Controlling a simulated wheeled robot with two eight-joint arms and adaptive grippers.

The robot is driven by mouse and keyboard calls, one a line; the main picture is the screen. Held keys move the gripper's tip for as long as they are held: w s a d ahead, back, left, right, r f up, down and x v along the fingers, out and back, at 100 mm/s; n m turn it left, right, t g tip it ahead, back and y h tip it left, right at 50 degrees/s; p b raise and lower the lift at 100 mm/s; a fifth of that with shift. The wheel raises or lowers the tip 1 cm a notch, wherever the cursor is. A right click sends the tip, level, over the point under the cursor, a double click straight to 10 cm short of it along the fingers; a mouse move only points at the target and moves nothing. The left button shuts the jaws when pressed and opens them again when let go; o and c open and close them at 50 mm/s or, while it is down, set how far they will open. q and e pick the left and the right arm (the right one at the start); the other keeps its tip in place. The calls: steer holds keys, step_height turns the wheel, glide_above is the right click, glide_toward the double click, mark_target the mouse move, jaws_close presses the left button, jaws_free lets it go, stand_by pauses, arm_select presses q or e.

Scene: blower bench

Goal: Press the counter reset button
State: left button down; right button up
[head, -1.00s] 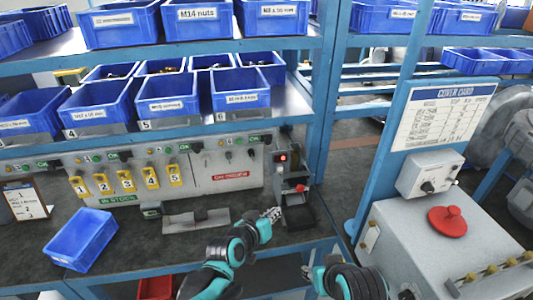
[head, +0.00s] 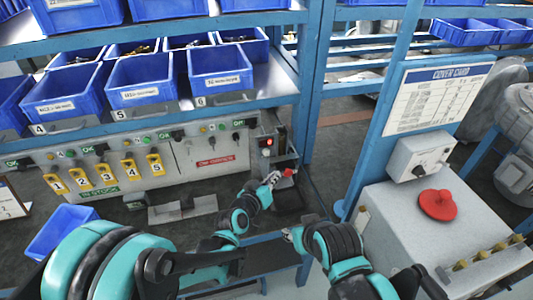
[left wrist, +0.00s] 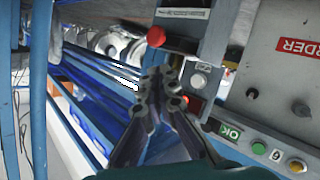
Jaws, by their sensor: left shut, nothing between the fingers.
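The counter unit (head: 268,145) is a small dark box with a red lit spot at the right end of the bench's grey panel. A pale round button (head: 266,153) sits below the red spot.
A red knob (head: 290,172) stands close right of my left fingertips. The grey panel (head: 205,150) with yellow numbered tags lies to the left. Blue bins (head: 222,78) overhang on the shelf. A blue post (head: 312,90) rises behind.

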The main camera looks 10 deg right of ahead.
mark_target(266, 152)
arm_select(q)
steer(key=shift+w+a, duration=0.1)
steer(key=shift+w, duration=3.7)
steer(key=shift+w, duration=0.1)
steer(key=shift+w, duration=0.35)
steer(key=shift+w, duration=0.35)
steer(key=shift+s, duration=0.85)
